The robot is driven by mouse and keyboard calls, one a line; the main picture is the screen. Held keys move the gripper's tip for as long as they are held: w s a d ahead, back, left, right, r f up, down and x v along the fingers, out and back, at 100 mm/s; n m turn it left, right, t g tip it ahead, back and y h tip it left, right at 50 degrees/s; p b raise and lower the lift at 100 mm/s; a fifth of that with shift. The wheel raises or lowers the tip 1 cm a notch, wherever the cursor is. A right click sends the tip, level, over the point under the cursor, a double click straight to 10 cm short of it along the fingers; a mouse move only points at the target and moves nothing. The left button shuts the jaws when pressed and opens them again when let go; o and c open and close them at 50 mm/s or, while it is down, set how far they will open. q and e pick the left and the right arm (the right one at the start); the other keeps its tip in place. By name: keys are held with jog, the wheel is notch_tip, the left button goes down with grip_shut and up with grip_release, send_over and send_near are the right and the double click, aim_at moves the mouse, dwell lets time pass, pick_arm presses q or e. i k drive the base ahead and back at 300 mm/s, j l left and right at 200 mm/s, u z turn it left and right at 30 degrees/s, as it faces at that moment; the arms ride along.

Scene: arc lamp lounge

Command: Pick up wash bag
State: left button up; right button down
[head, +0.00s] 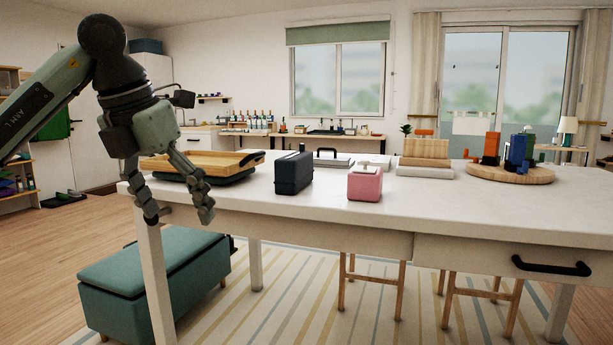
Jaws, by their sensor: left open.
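A dark navy upright box-shaped bag (293,173), which looks like the wash bag, stands on the white table (450,205) near its front edge. A small loop shows at its top. My left gripper (178,208) hangs at the table's left end, to the left of the bag and clear of it. Its two fingers point down, spread apart with nothing between them. My right gripper is not in view.
A pink box (365,184) stands right of the bag. A wooden tray (235,160) lies behind the gripper. Books (425,153) and a round wooden board (510,174) with colored items are farther right. A teal ottoman (155,275) sits below the table's left end.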

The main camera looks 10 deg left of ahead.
aim_at(293, 171)
jog(key=i+l, duration=0.1)
jog(key=i, duration=0.75)
jog(key=i+l, duration=0.1)
jog(key=i, duration=0.8)
